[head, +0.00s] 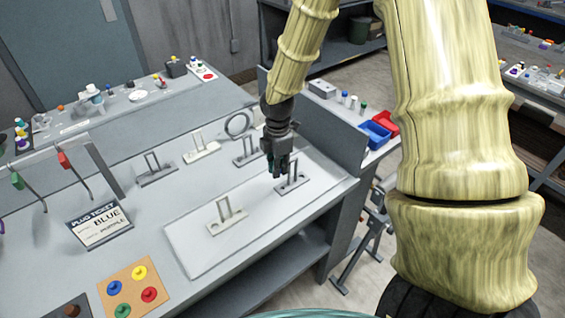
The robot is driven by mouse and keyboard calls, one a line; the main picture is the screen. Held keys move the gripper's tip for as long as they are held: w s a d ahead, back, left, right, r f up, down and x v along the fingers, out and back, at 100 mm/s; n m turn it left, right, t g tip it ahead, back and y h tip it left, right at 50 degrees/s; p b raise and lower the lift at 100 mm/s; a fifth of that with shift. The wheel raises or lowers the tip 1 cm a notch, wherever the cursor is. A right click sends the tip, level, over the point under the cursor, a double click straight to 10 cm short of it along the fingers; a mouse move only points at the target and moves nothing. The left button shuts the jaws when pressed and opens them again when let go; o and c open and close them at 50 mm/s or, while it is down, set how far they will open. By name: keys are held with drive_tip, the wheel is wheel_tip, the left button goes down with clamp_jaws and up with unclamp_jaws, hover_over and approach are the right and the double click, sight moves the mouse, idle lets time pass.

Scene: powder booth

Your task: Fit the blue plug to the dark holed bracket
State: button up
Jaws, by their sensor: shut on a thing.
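My gripper (278,172) points down at the right part of the pale mat (190,249). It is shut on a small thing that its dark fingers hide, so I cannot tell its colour. A dark bracket (292,187) with two uprights stands on the mat right beside and below the fingertips. Its hole is not clear to me, and I cannot tell whether the held thing touches it. A blue round piece (115,288) shows on the tan board (132,286) at the lower left, with yellow, red and green ones.
A light bracket (227,219) stands on the mat. Behind are another light bracket (202,150), two dark ones (157,174) (247,156) and a ring (239,124). A grey panel (318,132) rises behind my gripper.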

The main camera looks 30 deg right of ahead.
drive_tip(key=shift+n, duration=0.3)
drive_tip(key=f+b, duration=0.3)
drive_tip(key=s+f+b, duration=0.1)
drive_tip(key=shift+d+f, duration=0.4)
drive_tip(key=shift+r, duration=0.25)
drive_tip(key=shift+w+f, duration=0.1)
drive_tip(key=shift+f, duration=0.4)
idle(0.3)
drive_tip(key=o, duration=0.8)
drive_tip(key=shift+r, duration=0.1)
drive_tip(key=shift+r, duration=5.9)
